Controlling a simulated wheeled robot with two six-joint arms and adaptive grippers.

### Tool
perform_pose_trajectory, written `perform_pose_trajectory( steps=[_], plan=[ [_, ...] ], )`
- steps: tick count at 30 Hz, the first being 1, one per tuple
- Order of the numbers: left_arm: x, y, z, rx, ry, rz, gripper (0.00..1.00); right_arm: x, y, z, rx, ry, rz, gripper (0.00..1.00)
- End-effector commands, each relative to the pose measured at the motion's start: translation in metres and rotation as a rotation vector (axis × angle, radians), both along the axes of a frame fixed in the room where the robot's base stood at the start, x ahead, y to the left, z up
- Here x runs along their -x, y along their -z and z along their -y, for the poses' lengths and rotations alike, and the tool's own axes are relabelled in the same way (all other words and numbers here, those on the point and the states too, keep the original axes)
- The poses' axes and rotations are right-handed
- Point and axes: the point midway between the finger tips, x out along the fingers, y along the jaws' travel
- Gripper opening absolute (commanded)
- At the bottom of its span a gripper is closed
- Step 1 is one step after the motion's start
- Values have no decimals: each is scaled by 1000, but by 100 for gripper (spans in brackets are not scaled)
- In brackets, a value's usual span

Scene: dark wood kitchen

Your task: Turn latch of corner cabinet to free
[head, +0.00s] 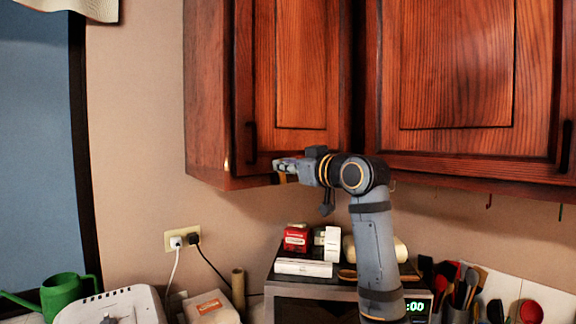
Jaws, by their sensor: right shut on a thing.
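The corner cabinet (300,70) hangs on the wall, and its narrow wooden door is closed against the frame. My right gripper (281,166) is at the lower edge of this door, pointing left. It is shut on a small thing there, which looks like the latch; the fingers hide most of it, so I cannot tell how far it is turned. A black door handle (251,142) is upright on the door, left of the gripper and apart from it. My left gripper is not in view.
A wider cabinet door (455,70) is to the right. Below my right arm, boxes (303,267) stand on a dark microwave (310,290). A utensil holder (459,300) is at the lower right, a green watering can (62,292) at the lower left. The wall left of the cabinet is clear.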

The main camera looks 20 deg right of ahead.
Motion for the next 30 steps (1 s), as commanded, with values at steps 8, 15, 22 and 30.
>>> perform_pose_trajectory(
  steps=[8,15,22,30],
  plan=[
    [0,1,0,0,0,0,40,4,4,-10,238,-1,87,0],
    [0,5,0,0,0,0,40,7,9,-18,452,-1,165,0],
    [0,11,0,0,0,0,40,9,16,-24,657,-1,240,0],
    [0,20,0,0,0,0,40,11,25,-29,896,-1,327,0]
  ],
)
